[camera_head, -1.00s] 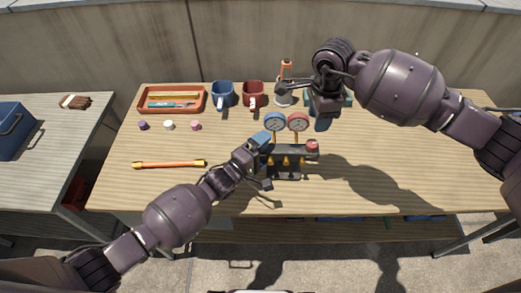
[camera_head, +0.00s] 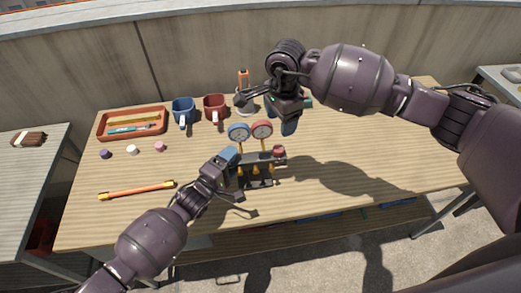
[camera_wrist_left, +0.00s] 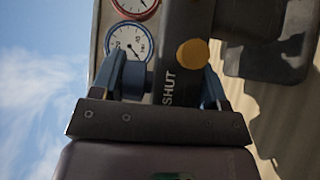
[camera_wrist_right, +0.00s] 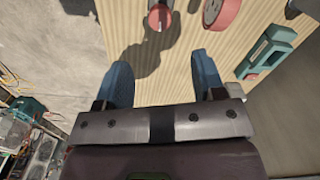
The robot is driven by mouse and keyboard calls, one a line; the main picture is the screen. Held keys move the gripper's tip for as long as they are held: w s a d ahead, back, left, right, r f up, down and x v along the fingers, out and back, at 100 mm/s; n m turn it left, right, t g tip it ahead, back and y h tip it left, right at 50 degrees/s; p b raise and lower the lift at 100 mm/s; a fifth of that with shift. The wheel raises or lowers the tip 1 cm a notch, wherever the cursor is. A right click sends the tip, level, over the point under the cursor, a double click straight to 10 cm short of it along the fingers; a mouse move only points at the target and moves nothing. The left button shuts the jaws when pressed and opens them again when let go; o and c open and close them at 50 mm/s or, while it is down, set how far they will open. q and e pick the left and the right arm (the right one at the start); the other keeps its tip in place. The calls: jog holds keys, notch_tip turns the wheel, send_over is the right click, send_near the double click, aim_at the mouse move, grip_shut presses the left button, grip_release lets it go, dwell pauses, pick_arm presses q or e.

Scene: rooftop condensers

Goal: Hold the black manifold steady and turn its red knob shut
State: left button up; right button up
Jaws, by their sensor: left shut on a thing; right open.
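The black manifold (camera_head: 258,182) stands on the wooden table, with a blue gauge (camera_head: 239,133) and a red gauge (camera_head: 262,129) on top. Its red knob (camera_head: 279,151) is at the right end. My left gripper (camera_head: 235,174) is shut on the manifold's left end; the left wrist view shows the black body (camera_wrist_left: 180,60) between its fingers, with the word SHUT on it. My right gripper (camera_head: 284,118) is open and empty, above and behind the knob, apart from it. In the right wrist view the knob (camera_wrist_right: 158,17) appears ahead of the open fingers (camera_wrist_right: 158,80).
An orange tray (camera_head: 103,130) holds tools. Small caps and an orange bar (camera_head: 137,190) lie at left. The table right of the manifold is clear.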

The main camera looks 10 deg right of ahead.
aim_at(278, 148)
notch_tip(278, 148, down, 11)
jog(key=n, duration=0.2)
jog(key=shift+r+n, duration=0.15)
jog(key=shift+n, duration=0.15)
dwell(0.4)
jog(key=c, duration=0.9)
